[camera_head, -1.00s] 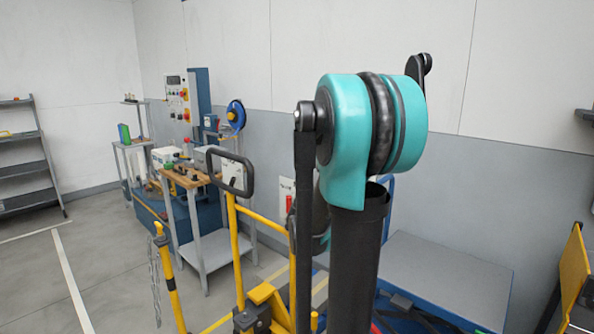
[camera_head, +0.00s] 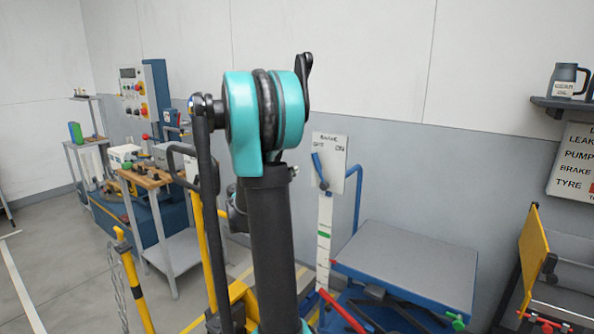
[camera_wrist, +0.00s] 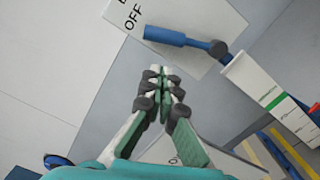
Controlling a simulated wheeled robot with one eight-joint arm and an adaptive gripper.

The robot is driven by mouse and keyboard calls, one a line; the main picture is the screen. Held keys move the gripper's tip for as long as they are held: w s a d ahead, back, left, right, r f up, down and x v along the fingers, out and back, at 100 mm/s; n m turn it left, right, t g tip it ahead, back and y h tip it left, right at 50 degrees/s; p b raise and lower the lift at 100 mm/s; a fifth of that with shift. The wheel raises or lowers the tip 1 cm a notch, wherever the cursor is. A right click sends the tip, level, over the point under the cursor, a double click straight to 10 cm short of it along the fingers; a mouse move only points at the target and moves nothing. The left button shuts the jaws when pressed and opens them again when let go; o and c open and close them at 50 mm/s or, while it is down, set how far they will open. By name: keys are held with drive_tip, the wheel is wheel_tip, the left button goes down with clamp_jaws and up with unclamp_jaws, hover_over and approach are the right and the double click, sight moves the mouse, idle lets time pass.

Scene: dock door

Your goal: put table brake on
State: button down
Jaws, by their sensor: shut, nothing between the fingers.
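The brake lever (camera_head: 319,168) has a blue handle and a dark pivot. It is mounted on a white plate (camera_head: 337,155) marked BRAKE, above the lift table (camera_head: 410,255) with its grey top. The handle leans up and left, toward the OFF lettering. In the wrist view the blue lever (camera_wrist: 165,36) lies across the plate (camera_wrist: 195,15), its free end beside OFF. My gripper (camera_wrist: 163,72) is shut and empty, its fingertips below the lever in that picture and apart from it. In the head view my arm hides my gripper.
A yellow pallet truck (camera_head: 200,250) with a dark handle stands left of the lift table. A workbench (camera_head: 150,180) is behind it. A yellow-panelled stand (camera_head: 534,250) is at the right, below a shelf with a mug (camera_head: 567,82).

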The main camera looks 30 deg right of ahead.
sight(319, 170)
drive_tip(key=x, duration=0.9)
drive_tip(key=shift+s, duration=0.15)
drive_tip(key=shift+s+d+r+m, duration=0.1)
drive_tip(key=shift+s+r+m, duration=0.1)
drive_tip(key=shift+m, duration=0.2)
drive_tip(key=shift+s, duration=0.1)
drive_tip(key=s+m, duration=0.1)
drive_tip(key=s+d+r+m, duration=0.1)
drive_tip(key=m, duration=0.1)
drive_tip(key=s+m, duration=0.1)
drive_tip(key=shift+s+d+r+m, duration=0.3)
drive_tip(key=shift+s+m, duration=0.05)
drive_tip(key=shift+m, duration=0.05)
drive_tip(key=shift+s+d+r+m, duration=0.1)
drive_tip(key=shift+s+d+m, duration=0.25)
drive_tip(key=shift+s+m, duration=0.65)
drive_tip(key=shift+s+d, duration=0.25)
drive_tip(key=shift+s, duration=0.25)
